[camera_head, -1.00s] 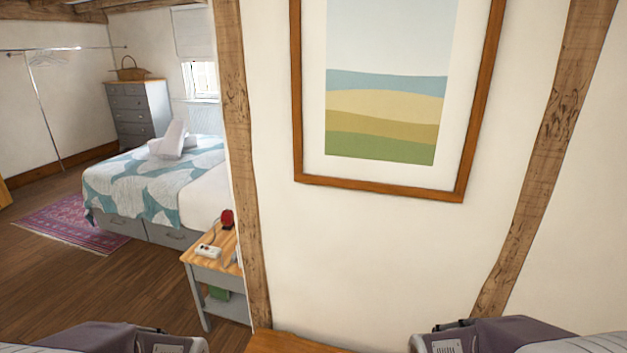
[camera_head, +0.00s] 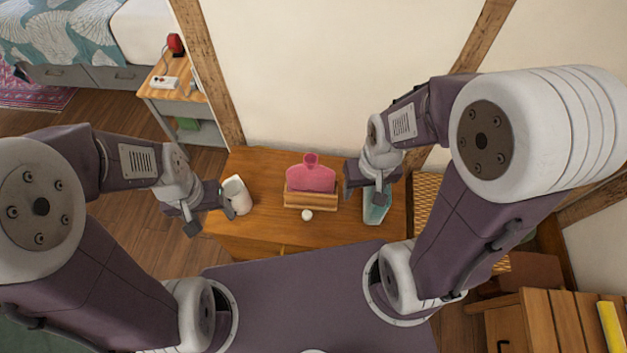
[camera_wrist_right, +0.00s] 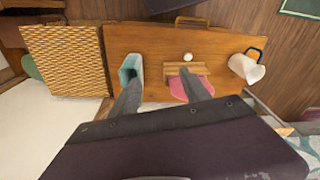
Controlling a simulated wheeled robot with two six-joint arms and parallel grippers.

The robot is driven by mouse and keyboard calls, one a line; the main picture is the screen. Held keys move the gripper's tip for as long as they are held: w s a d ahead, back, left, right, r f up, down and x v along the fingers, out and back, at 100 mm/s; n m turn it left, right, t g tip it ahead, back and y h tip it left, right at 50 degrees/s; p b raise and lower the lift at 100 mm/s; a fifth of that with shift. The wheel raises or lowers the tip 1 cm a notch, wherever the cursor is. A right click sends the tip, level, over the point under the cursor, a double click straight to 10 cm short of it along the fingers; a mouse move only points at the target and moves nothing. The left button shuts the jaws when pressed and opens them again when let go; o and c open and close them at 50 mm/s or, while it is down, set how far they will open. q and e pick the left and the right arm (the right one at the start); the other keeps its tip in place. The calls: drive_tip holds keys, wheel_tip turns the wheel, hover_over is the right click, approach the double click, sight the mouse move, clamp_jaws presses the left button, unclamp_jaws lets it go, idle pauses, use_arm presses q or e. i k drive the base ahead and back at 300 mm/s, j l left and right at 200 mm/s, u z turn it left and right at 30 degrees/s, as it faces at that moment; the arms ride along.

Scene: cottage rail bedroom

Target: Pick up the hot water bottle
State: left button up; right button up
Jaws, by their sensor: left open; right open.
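The hot water bottle (camera_head: 312,177) is pinkish red with a short neck. It stands in a low wooden holder (camera_head: 311,201) on the wooden cabinet top (camera_head: 265,170). In the right wrist view the hot water bottle (camera_wrist_right: 177,88) is partly hidden behind one finger. My right gripper (camera_head: 366,186) is open and empty, above the cabinet, right of the bottle and apart from it. Its two fingers show in the right wrist view (camera_wrist_right: 160,82). My left gripper (camera_head: 208,216) is open and empty at the cabinet's left edge, by a white mug.
The white mug (camera_head: 238,194) is on the cabinet's left side. A teal container (camera_head: 376,208) is under my right gripper. A small white ball-like thing (camera_head: 307,215) is in front of the holder. A woven panel (camera_wrist_right: 65,60) adjoins the cabinet. The wall is behind.

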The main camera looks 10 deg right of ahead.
sight(310, 176)
drive_tip(key=j+z, duration=0.1)
drive_tip(key=j, duration=0.35)
drive_tip(key=k+j+z, duration=0.15)
drive_tip(key=j, duration=0.25)
drive_tip(key=j+z, duration=0.1)
drive_tip(key=j, duration=0.3)
drive_tip(key=k+j+z, duration=0.1)
drive_tip(key=j, duration=0.35)
drive_tip(key=i+j+z, duration=0.2)
drive_tip(key=j, duration=0.35)
drive_tip(key=i+j+z, duration=0.15)
drive_tip(key=j, duration=0.45)
drive_tip(key=j+z, duration=0.2)
drive_tip(key=j, duration=0.4)
drive_tip(key=i+j+z, duration=0.15)
drive_tip(key=i+j, duration=0.05)
drive_tip(key=i, duration=0.1)
